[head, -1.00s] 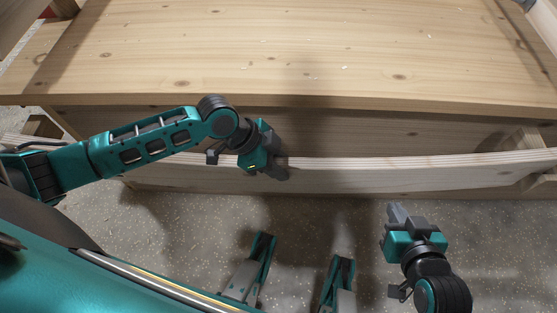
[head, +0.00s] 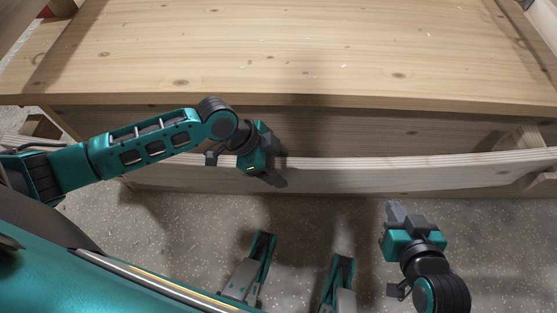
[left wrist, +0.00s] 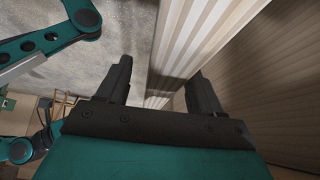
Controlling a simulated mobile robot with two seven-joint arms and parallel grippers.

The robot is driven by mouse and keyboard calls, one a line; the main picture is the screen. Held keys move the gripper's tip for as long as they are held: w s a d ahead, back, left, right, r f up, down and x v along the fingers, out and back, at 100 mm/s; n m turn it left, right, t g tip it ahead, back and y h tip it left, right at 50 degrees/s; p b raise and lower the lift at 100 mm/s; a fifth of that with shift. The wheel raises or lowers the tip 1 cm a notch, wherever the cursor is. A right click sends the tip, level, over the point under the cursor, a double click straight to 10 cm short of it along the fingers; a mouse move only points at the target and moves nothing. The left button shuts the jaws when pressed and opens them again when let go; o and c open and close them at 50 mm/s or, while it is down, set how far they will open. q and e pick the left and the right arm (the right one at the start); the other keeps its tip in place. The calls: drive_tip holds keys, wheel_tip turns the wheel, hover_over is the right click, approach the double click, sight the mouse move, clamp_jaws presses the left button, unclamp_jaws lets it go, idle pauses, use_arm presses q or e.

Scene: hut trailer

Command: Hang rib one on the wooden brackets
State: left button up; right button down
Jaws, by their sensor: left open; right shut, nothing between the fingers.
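Rib one (head: 400,177) is a long, pale, slightly curved plank with a layered top edge, standing on edge along the front of the wooden bench. A wooden bracket (head: 526,138) shows behind and below its right end, and another bracket (head: 42,126) shows at the far left. Contact between rib and brackets is hard to tell. My left gripper (head: 279,170) is open at the rib's top edge, left of its middle. In the left wrist view, the rib's layered edge (left wrist: 189,45) runs between the open fingers (left wrist: 160,68). My right gripper (head: 395,213) is shut and empty, in front of the rib.
The wide wooden bench top (head: 300,50) lies behind the rib, with a vertical board (head: 400,132) below its front edge. Speckled grey floor (head: 180,215) is clear in front of the rib. Parts of my base show at the bottom.

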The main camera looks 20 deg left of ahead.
sight(275, 162)
use_arm(q)
drive_tip(key=p+v, duration=0.1)
drive_tip(key=v, duration=0.3)
drive_tip(key=shift+w+d+p, duration=0.15)
drive_tip(key=shift+p, duration=0.15)
drive_tip(key=p+v, duration=0.2)
drive_tip(key=v, duration=0.7)
drive_tip(key=shift+r+p, duration=0.1)
drive_tip(key=shift+p, duration=0.25)
